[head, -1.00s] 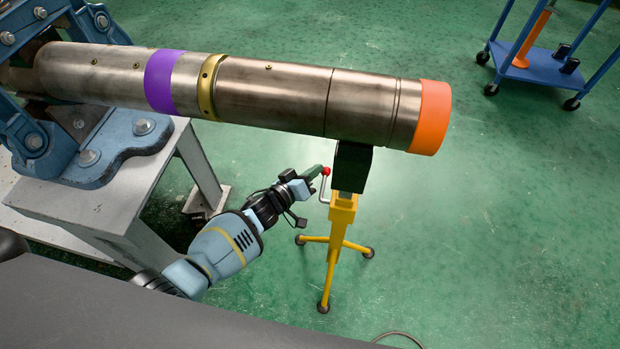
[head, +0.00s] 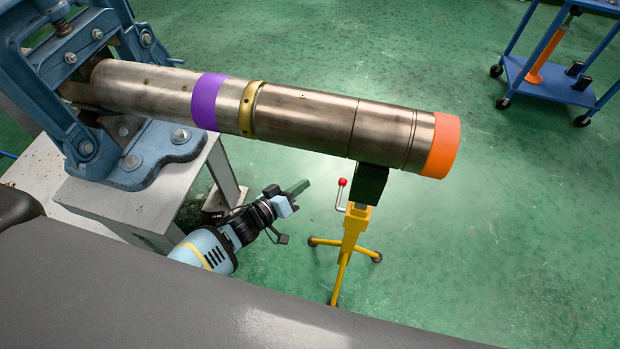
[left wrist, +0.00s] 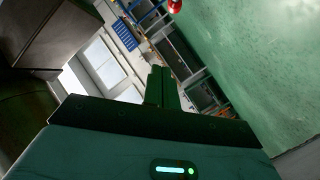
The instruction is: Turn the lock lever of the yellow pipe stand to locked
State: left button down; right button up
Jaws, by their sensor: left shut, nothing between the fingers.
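The yellow pipe stand (head: 353,232) stands on the floor on splayed legs, its black head (head: 369,185) under the pipe's orange-banded end. Its lock lever (head: 339,197) is a bent metal rod on the left side of the stand, pointing up with a red ball (head: 342,182) on top. The red ball also shows at the top edge of the left wrist view (left wrist: 175,5). My left gripper (head: 306,185) is shut and empty, left of the lever and apart from it. Its closed fingers also show in the left wrist view (left wrist: 160,78). My right gripper is out of view.
The large metal pipe (head: 305,118), with purple, brass and orange bands, runs above my left gripper from a blue vise (head: 150,155) on a grey bench (head: 110,200). A blue cart (head: 550,82) stands at the upper right. The green floor right of the stand is clear.

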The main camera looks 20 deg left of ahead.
pick_arm(q)
jog(key=shift+s+a+r, duration=0.2)
jog(key=shift+s, duration=0.25)
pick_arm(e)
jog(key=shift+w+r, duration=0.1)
